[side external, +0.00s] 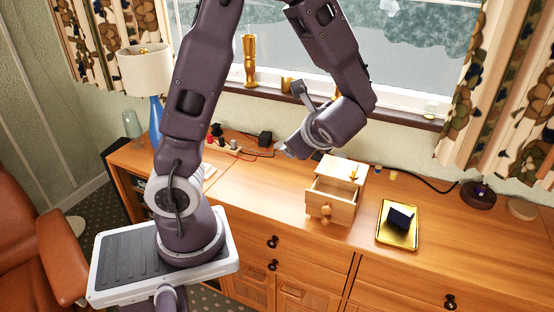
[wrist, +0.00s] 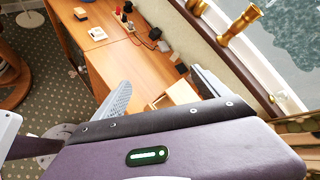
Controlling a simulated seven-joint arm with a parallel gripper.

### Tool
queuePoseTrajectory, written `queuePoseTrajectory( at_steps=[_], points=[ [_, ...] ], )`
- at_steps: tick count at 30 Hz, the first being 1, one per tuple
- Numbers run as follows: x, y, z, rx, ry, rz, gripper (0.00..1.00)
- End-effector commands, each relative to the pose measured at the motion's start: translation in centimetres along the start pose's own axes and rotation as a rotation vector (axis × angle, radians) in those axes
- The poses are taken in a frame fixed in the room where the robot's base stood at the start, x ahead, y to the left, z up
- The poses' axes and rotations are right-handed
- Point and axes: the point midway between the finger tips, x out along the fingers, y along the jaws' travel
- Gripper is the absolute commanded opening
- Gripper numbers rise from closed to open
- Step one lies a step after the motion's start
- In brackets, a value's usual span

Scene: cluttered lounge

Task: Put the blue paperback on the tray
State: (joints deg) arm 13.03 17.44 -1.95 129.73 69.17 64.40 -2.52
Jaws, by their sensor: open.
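The blue paperback (side external: 401,217), a small dark blue block in the side external view, rests on the gold tray (side external: 393,236) at the right of the wooden sideboard. It looks a little raised or tilted, and its exact pose is hard to tell. My gripper (side external: 284,151) is above the sideboard, to the left of the tray and apart from it. In the wrist view my gripper (wrist: 160,92) has its two fingers spread with nothing between them. The tray and the paperback are not seen in the wrist view.
A small wooden box (side external: 345,172) with its drawer pulled out stands left of the tray. Small red and dark items (side external: 216,138) and a black cable lie at the back. A blue lamp (side external: 155,112) stands at the left. The sideboard right of the tray is mostly clear.

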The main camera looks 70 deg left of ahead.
Motion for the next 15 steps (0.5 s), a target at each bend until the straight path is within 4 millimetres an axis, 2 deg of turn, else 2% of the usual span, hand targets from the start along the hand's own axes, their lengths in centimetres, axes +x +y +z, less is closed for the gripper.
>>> queuePoseTrajectory(
  at_steps=[1,2,3,6,10,12,15],
  points=[
    [-1.8,2.2,2.2,-0.185,0.053,0.108,0.85],
    [-3.1,3.8,3.0,-0.295,0.093,0.180,0.85],
    [-4.9,5.7,3.5,-0.440,0.157,0.270,0.85],
    [-10.0,8.9,3.4,-0.775,0.346,0.467,0.85],
    [-15.7,10.0,2.6,-1.083,0.584,0.635,0.85],
    [-17.7,10.0,2.4,-1.177,0.673,0.686,0.85],
    [-19.1,9.8,2.4,-1.238,0.739,0.721,0.85]
  ],
)
